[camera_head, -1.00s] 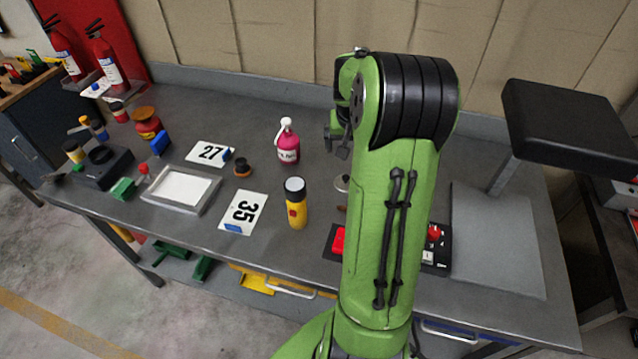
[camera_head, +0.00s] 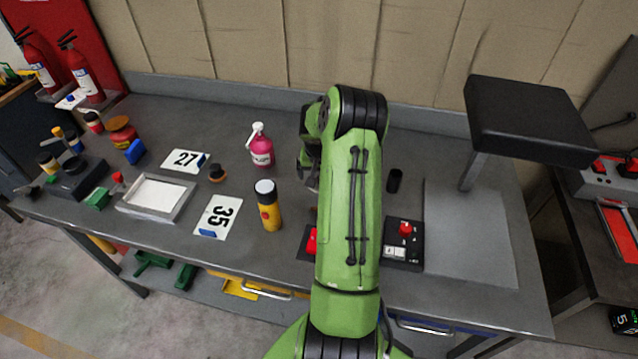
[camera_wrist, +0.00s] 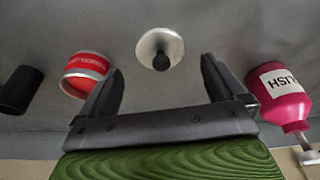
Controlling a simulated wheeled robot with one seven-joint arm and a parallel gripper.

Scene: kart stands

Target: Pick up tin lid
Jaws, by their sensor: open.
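The tin lid (camera_wrist: 174,42), a pale round disc with a dark knob, lies on the grey bench top in the wrist view. It sits ahead of my gripper (camera_wrist: 161,60), between the lines of the two fingers. My gripper is open and empty, with no finger touching the lid. In the head view my gripper (camera_head: 308,168) is low over the bench behind my green arm, partly hidden. The arm hides the lid there. A red tin (camera_wrist: 86,66) with a white-lettered band stands left of the fingers in the wrist view.
A pink bottle (camera_head: 261,150) stands left of my gripper in the head view; it also shows close to the right finger in the wrist view (camera_wrist: 285,100). A black cylinder (camera_head: 394,180) is right of the arm. A yellow canister (camera_head: 269,212) and a switch box (camera_head: 404,250) stand nearer the front.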

